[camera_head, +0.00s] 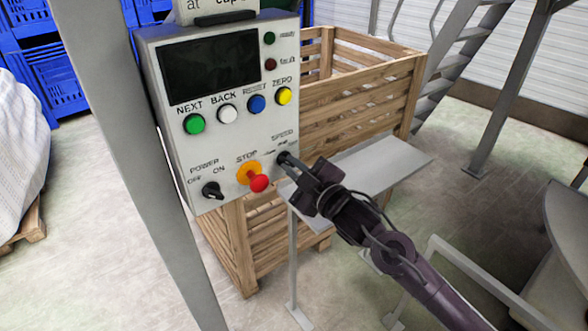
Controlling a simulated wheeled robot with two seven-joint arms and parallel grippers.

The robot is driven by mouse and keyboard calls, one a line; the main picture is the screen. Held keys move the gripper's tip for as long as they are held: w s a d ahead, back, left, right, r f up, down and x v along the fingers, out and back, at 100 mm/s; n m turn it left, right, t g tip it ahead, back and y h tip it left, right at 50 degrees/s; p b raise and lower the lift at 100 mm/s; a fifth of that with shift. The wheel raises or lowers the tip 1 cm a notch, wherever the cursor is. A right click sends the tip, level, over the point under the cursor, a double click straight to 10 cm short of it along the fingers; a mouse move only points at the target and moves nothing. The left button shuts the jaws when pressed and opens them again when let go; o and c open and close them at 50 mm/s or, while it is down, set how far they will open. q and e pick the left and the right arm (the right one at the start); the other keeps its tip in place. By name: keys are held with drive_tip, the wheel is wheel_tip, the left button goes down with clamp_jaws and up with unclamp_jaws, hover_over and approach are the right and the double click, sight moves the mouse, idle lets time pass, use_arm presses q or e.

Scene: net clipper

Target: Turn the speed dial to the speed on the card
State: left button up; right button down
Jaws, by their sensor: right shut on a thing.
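The control panel (232,133) is a grey box with a dark screen (211,68). Its speed dial sits at the lower right, under the word SPEED (283,134); only a small dark part of the dial (283,157) shows. My right gripper (288,161) is at the dial, with its fingers shut on it. The fingers hide most of the dial and its markings, so I cannot tell its setting. A card (216,9) stands on top of the panel, cut off by the picture's top edge; only "at" and part of a word like "cap" show. My left gripper is not in view.
A red STOP button (259,183) on a yellow base and a black POWER knob (212,190) sit left of the dial. Coloured buttons line the row above. A wooden crate (345,85) stands behind, a grey shelf (385,163) beside the panel, and a grey post (130,140) at left.

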idle(0.5)
drive_tip(key=c, duration=1.5)
unclamp_jaws()
drive_tip(key=shift+s+d+f, duration=0.15)
drive_tip(key=shift+s+d, duration=0.15)
drive_tip(key=shift+s, duration=0.1)
drive_tip(key=b+v, duration=0.1)
drive_tip(key=v, duration=0.5)
drive_tip(key=shift+s+d+b, duration=0.2)
drive_tip(key=shift+s+b, duration=0.1)
drive_tip(key=shift+b, duration=0.1)
